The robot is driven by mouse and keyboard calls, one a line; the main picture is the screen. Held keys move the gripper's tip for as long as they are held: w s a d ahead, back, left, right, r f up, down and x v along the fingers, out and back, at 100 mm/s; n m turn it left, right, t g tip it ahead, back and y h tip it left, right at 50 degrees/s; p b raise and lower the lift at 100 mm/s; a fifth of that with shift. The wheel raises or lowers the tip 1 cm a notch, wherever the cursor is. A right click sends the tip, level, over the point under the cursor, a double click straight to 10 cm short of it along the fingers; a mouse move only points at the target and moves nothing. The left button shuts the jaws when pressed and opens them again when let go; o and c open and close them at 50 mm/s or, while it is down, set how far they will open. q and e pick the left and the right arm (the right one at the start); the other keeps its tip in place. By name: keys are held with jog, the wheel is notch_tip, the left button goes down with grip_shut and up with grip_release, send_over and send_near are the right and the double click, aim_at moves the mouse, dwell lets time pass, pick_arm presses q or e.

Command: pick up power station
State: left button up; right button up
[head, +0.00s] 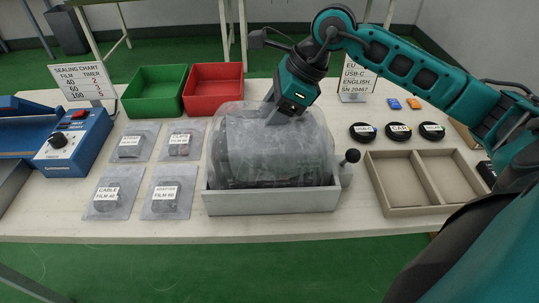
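The power station (275,155) is a dark, rounded block under cloudy translucent film. It sits in a low grey tray (270,203) in the middle of the table. My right gripper (272,112) comes in from the upper right and points down at the top of the wrapped power station. Its fingertips are at or just above the film; whether they touch it, and how far apart they are, I cannot tell. My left gripper is not in view.
Green (155,93) and red (213,90) bins stand behind. A blue sealer (72,140) is at left, beside several labelled bags (165,196). A black-knobbed lever (347,166) rises at the tray's right. A beige divided box (410,182) and black round pieces (398,132) lie right.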

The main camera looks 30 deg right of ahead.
jog(key=shift+f, duration=0.1)
grip_shut()
dwell(0.4)
dwell(0.4)
dwell(0.4)
jog(key=shift+w+r, duration=0.15)
jog(key=shift+r, duration=0.15)
